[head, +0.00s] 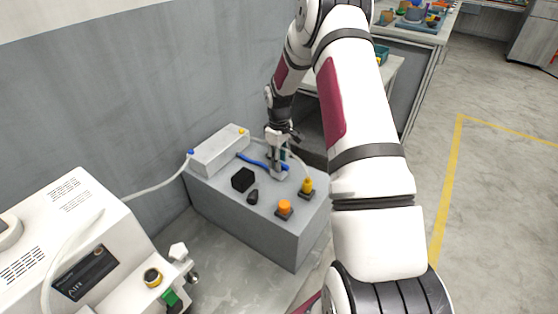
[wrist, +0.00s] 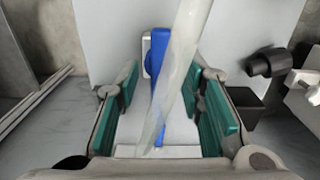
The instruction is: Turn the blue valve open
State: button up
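The blue valve shows as a long blue handle (head: 254,161) on top of a grey box (head: 225,200) in the head view. My gripper (head: 279,162) points down over the right end of the handle and hides part of it. In the wrist view the blue handle (wrist: 158,80) runs lengthwise between the two green finger pads of my gripper (wrist: 167,100). The pads stand apart, with a gap on both sides of the handle. A pale hose (wrist: 182,65) crosses in front of the handle and hides part of it.
On the grey box are a white unit (head: 220,150), a black cube (head: 243,179), a small dark knob (head: 252,197), an orange knob (head: 285,207) and a yellow knob (head: 307,186). A white machine (head: 75,225) stands at lower left. The wall is close behind the box.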

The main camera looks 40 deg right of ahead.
notch_tip(320, 180, up, 11)
jog(key=shift+r, duration=0.2)
jog(key=shift+r, duration=0.1)
dwell(0.5)
jog(key=s+a+r+m+h, duration=0.1)
jog(key=s+a+r, duration=0.7)
jog(key=r, duration=0.2)
jog(key=s+a+r+m, duration=0.1)
jog(key=s+a+r, duration=0.7)
jog(key=r, duration=0.2)
jog(key=s+a+m+t+y, duration=0.1)
jog(key=s+a, duration=0.3)
jog(key=s, duration=0.7)
jog(key=s+a+m+t, duration=0.1)
jog(key=s+a, duration=0.3)
jog(key=s, duration=0.7)
notch_tip(320, 180, up, 14)
jog(key=t+p, duration=0.2)
jog(key=p, duration=1)
jog(key=shift+d+f, duration=0.15)
jog(key=shift+f, duration=0.1)
jog(key=shift+d, duration=0.15)
